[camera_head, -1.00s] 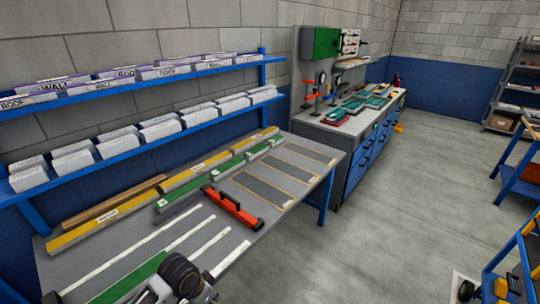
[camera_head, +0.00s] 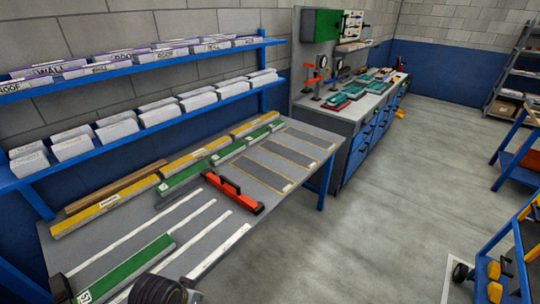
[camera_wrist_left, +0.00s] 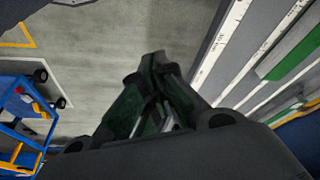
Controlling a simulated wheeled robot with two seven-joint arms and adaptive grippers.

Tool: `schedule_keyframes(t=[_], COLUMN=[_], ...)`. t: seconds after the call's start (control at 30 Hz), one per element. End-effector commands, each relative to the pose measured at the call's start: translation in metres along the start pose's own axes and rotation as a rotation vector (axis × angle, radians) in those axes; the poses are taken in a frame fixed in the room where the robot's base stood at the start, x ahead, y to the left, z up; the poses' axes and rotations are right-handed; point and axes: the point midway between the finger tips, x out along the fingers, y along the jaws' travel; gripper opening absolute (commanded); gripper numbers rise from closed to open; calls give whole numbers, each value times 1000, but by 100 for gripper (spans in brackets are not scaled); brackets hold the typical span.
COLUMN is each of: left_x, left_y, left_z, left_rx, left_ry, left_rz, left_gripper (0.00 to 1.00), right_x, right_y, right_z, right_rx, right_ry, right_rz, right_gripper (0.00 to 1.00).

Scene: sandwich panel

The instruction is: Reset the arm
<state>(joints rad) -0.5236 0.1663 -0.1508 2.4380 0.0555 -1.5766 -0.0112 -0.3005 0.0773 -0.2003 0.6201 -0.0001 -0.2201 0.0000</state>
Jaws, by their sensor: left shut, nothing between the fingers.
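My left gripper (camera_wrist_left: 153,60) shows in the left wrist view with its dark fingers together and nothing between them. It hangs over the grey floor beside the workbench edge. In the head view only a dark ribbed part of my arm shows at the bottom edge, in front of the workbench (camera_head: 222,243). My right gripper is in neither view.
On the workbench lie a red clamp-like tool (camera_head: 231,193), a green strip (camera_head: 125,270), white strips and yellow bars (camera_head: 105,211). Blue shelves (camera_head: 150,126) hold white blocks behind it. A blue cart (camera_head: 515,262) stands at right. The floor between is clear.

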Motion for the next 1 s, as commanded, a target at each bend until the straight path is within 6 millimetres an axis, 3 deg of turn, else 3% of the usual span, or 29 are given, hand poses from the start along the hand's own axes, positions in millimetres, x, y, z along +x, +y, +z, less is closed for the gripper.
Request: schedule_keyframes(t=[0.33,0.77,1.0], left_x=[-10,33,74], left_y=[-12,-11,-11], left_z=[16,19,26], left_rx=[-72,-67,-65], left_ry=[-10,-24,-39], left_rz=[-40,-36,-33], left_gripper=[0,0,0], right_x=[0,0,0], right_y=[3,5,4], right_z=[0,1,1], right_rx=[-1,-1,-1], right_ry=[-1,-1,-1], right_rz=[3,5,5], right_gripper=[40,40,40])
